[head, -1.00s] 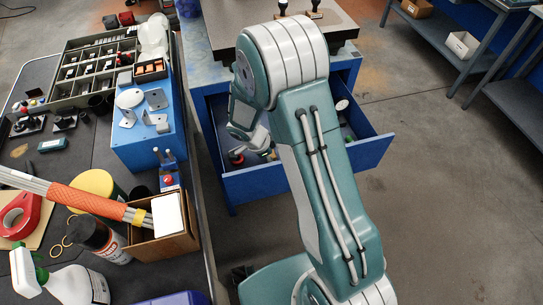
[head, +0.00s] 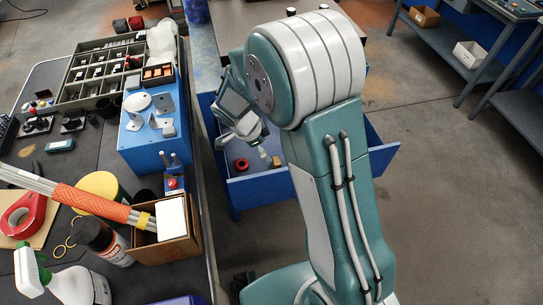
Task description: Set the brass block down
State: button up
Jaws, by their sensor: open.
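A small brass-coloured block (head: 276,162) rests in the open blue drawer (head: 262,188), close to its front wall. My gripper (head: 264,153) is over the drawer, just to the upper left of the block. It is open and looks apart from the block, though the small size makes contact hard to judge. My arm hides the right part of the drawer's inside.
A red ring-shaped item (head: 241,164) lies in the drawer left of the block. A workbench (head: 55,165) on the left carries a parts organizer (head: 103,72), a blue box (head: 150,150) with metal brackets and a cardboard box (head: 165,240). Open floor lies to the right.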

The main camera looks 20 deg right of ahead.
jog(key=s+d+r+n+t+y, duration=0.1)
jog(key=s+r+n, duration=0.3)
jog(key=r, duration=0.4)
jog(key=s+d+r+n+t+y, duration=0.15)
jog(key=s+r+n, duration=0.3)
jog(key=r, duration=0.45)
jog(key=s+r+n+t+y, duration=0.1)
jog(key=s+r+n, duration=0.2)
jog(key=s+n, duration=0.2)
jog(key=s+d+r+n+t+y, duration=0.1)
jog(key=s+r+n+t, duration=0.1)
jog(key=s, duration=0.5)
jog(key=r+n, duration=0.1)
jog(key=n, duration=0.1)
jog(key=shift+d+n, duration=0.25)
jog(key=shift+n, duration=0.1)
